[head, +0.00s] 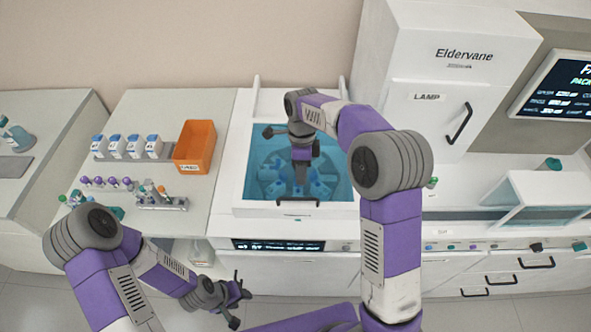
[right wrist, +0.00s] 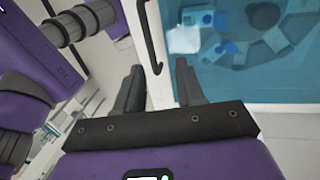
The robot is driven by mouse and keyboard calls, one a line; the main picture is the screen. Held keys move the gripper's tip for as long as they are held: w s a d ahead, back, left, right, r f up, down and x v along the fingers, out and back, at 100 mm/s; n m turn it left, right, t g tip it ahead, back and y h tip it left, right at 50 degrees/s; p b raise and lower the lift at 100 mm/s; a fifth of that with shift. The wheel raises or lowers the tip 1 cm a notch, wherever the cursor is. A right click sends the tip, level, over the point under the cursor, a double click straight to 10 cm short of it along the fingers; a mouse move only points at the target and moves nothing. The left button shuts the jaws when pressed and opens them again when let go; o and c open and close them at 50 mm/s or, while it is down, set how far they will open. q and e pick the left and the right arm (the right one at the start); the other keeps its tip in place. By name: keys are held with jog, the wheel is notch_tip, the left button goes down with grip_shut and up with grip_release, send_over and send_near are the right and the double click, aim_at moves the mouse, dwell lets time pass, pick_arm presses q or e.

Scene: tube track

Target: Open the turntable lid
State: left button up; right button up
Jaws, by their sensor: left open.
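The turntable lid (head: 335,182) is a clear blue pane in a white frame, and it looks shut over the round turntable. Its black handle (head: 297,202) runs along the front edge. The handle also shows in the right wrist view (right wrist: 151,40). My right gripper (head: 300,188) points down at the handle; its fingertips are mostly hidden in the head view. In the right wrist view its two fingers (right wrist: 160,78) are apart, with one end of the handle showing between the tips. I cannot tell if they touch it. My left gripper (head: 242,302) is open and empty, low in front of the bench.
An orange bin (head: 195,147), white bottles (head: 126,146) and tube racks (head: 162,201) stand on the left bench. A tall white lamp cabinet (head: 450,75) stands at the right. A control display (head: 280,245) is below the lid.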

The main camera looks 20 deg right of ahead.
aim_at(302, 199)
jog(key=s+f, duration=0.1)
jog(key=f, duration=0.2)
jog(key=s+f, duration=0.1)
jog(key=f, duration=0.1)
jog(key=shift+s+a+f, duration=0.15)
jog(key=shift+s, duration=0.15)
jog(key=shift+f, duration=0.4)
jog(key=shift+s+a+f, duration=0.1)
jog(key=shift+s+f, duration=0.05)
jog(key=shift+s, duration=0.15)
jog(key=shift+w, duration=0.1)
jog(key=shift+c, duration=0.8)
grip_shut()
